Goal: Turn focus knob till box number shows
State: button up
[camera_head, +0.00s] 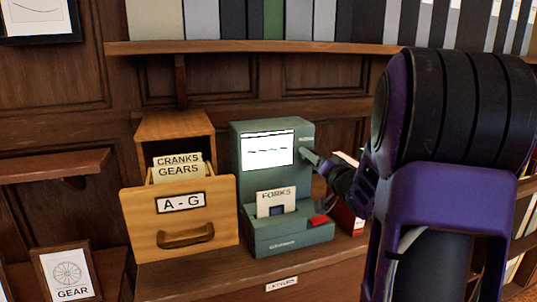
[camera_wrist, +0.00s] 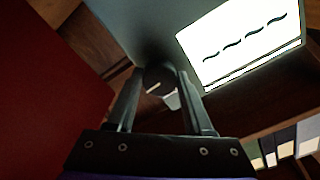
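A teal viewer (camera_head: 275,232) stands on the cabinet top, with a lit white screen (camera_head: 267,150). The screen, also in the wrist view (camera_wrist: 240,45), shows a row of dark wavy strokes and no readable number. A card marked FORKS (camera_head: 274,202) sits in the slot below it. The dark round focus knob (camera_wrist: 160,77), with a white mark, is on the viewer's side. My gripper (camera_wrist: 160,80) reaches in from the right, its fingers on either side of the knob, which fills the gap between them. In the head view my arm partly hides this spot.
An open wooden drawer labelled A - G (camera_head: 150,236), holding cards CRANKS and GEARS, stands left of the viewer. A red button (camera_head: 319,220) is on the viewer's base. A red box (camera_head: 345,216) stands close to the right. A shelf (camera_head: 300,48) runs above.

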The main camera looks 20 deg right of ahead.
grip_shut()
jog(key=shift+r, duration=0.1)
jog(key=m+p, duration=0.3)
jog(key=p, duration=0.1)
dwell(0.7)
jog(key=o, duration=0.8)
grip_release()
